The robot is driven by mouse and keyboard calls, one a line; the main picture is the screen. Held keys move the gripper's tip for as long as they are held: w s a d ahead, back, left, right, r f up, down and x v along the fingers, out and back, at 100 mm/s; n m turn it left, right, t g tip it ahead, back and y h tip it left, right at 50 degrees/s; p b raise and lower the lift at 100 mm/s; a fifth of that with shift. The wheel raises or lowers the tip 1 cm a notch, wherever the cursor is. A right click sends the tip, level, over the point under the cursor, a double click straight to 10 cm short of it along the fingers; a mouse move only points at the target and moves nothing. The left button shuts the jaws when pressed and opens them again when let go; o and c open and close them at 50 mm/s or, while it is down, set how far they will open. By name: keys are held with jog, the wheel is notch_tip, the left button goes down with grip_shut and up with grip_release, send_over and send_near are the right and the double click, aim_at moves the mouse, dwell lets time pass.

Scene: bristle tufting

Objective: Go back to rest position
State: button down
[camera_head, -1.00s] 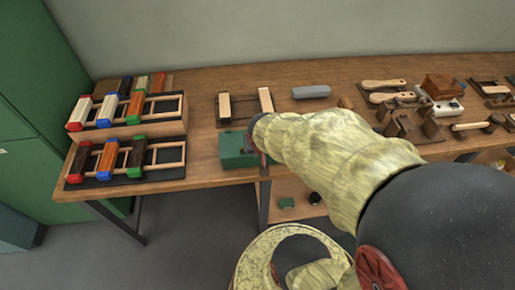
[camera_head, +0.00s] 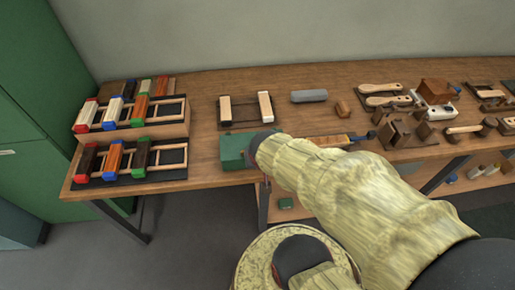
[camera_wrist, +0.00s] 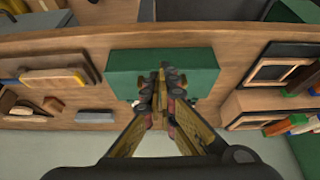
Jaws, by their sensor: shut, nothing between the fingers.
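My gripper shows from above in the wrist view (camera_wrist: 160,80), with its two fingers closed together and nothing between them. It is over a green box (camera_wrist: 205,70) near the front edge of the wooden bench. The wrist view does not show whether the fingertips touch the box. In the head view the green box (camera_head: 233,150) is partly covered by my arm, and my fingers are mostly hidden. My arm reaches in from the lower right.
The bench (camera_head: 205,180) carries two stepped racks of coloured-end blocks (camera_head: 130,158) at left, a wooden-barred frame (camera_head: 238,124), a grey block (camera_head: 309,96) and a yellow-ended tool (camera_head: 328,141). Brushes and wooden blocks (camera_head: 405,130) crowd the right.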

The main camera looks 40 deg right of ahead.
jog(key=shift+s+a+f, duration=0.2)
jog(key=shift+s+a, duration=0.7)
jog(key=shift+s, duration=0.25)
jog(key=a+r+n+t+y, duration=0.1)
jog(key=a+r+n+y, duration=0.2)
jog(key=a+r+n, duration=0.4)
jog(key=a+r, duration=0.7)
jog(key=r, duration=0.4)
jog(key=shift+r, duration=0.1)
